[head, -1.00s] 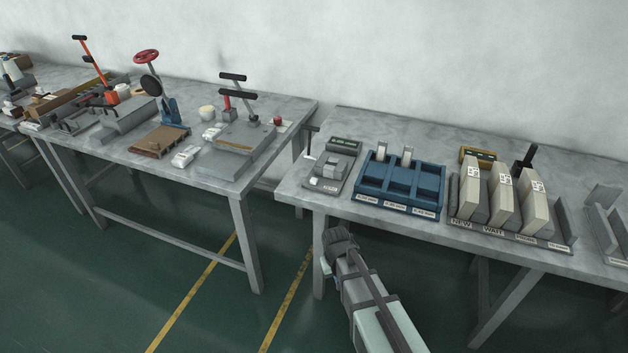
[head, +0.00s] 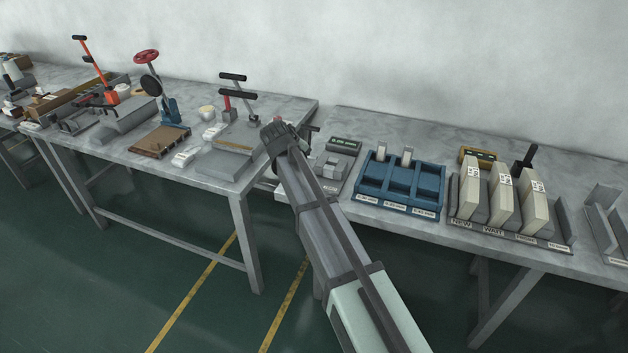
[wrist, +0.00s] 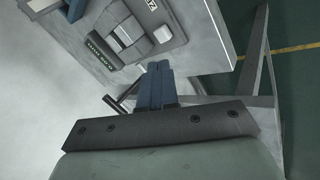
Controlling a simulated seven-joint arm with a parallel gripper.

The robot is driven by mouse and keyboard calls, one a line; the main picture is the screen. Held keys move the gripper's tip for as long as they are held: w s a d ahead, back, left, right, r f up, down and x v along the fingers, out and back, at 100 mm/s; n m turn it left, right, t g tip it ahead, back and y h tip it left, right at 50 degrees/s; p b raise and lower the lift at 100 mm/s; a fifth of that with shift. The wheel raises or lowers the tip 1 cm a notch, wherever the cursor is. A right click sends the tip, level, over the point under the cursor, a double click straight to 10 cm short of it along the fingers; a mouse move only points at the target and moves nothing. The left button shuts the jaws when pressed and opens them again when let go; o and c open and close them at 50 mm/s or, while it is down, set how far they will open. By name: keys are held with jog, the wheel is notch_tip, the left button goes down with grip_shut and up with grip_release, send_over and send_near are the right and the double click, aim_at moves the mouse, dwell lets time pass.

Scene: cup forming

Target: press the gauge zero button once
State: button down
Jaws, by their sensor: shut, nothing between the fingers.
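The gauge (head: 335,165) is a grey unit with a green-lit display (head: 345,144), at the left end of the right table. In the wrist view the gauge (wrist: 125,42) lies beyond my fingertips, with its display (wrist: 102,49) and a pale square block (wrist: 161,35). I cannot single out the zero button for certain. My gripper (head: 273,133) is left of the gauge in the head view, over the gap between the tables. The wrist view shows its blue-grey fingers (wrist: 158,75) shut together, empty, apart from the gauge. My arm hides part of the gauge's left side.
A blue tray (head: 371,186) stands right of the gauge, then a rack (head: 509,237) of cream blocks. A lever press (head: 238,94) is on the left table. The table's front corner is close to my arm.

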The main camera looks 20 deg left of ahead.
jog(key=w+d+r+n+t+h, duration=0.1)
jog(key=w+r+n+h, duration=0.1)
jog(key=w+n, duration=0.3)
jog(key=shift+d+r+n+h, duration=0.35)
jog(key=shift+r+n, duration=0.4)
jog(key=shift+n, duration=1.35)
jog(key=shift+a, duration=0.1)
jog(key=shift+f, duration=0.15)
jog(key=shift+f, duration=4.25)
jog(key=shift+f, duration=0.15)
jog(key=shift+f, duration=0.3)
